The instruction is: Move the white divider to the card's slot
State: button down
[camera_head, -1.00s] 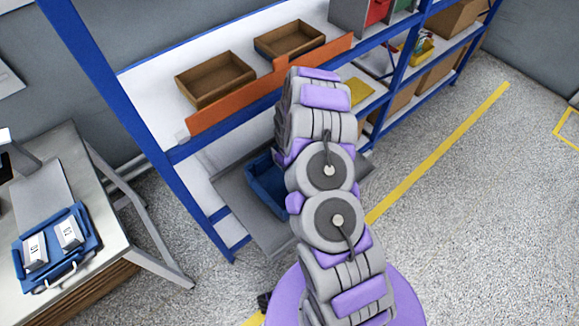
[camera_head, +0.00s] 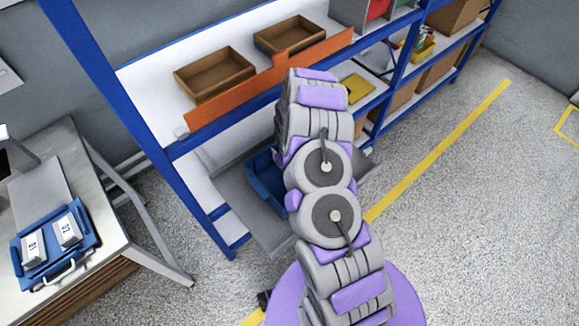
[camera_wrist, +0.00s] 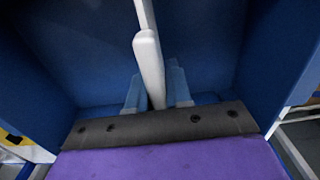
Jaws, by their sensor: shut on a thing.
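The white divider (camera_wrist: 150,65) shows almost edge-on in the wrist view, standing lengthwise in the middle of a blue bin (camera_wrist: 70,50). My gripper (camera_wrist: 156,96) is shut on the divider, down inside the bin. Pale blue upright pieces flank the divider's near end; I cannot tell whether they are fingers or slot guides. The bin (camera_head: 263,180) also shows in the head view, low at the rack, mostly covered by my arm. My gripper and the divider are hidden there. I cannot make out a card marking a slot.
The blue rack post (camera_head: 140,125) stands left of my arm. An orange strip (camera_head: 230,100) fronts the shelf, with brown trays (camera_head: 213,75) behind it. A table at left holds a blue tray (camera_head: 88,240) with two labelled white blocks. Open floor lies right.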

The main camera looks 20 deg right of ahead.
jog(key=shift+f+b, duration=0.3)
jog(key=shift+f, duration=0.4)
jog(key=c, duration=1)
grip_release()
jog(key=shift+o, duration=0.2)
jog(key=shift+r, duration=0.1)
notch_tip(320, 180, up, 17)
jog(key=p, duration=0.3)
jog(key=shift+r, duration=0.1)
jog(key=s+a+r, duration=0.4)
jog(key=s+r, duration=0.2)
jog(key=r, duration=0.3)
jog(key=s+a+r, duration=0.3)
jog(key=s+r, duration=0.4)
jog(key=r, duration=0.3)
jog(key=s+a+r+m+g, duration=0.1)
jog(key=s+r, duration=0.3)
jog(key=s, duration=0.8)
jog(key=s+a+r+m, duration=0.1)
jog(key=s+r, duration=0.3)
jog(key=s, duration=0.8)
jog(key=shift+r+m+g, duration=0.3)
jog(key=shift+m+g, duration=0.1)
jog(key=shift+m, duration=0.4)
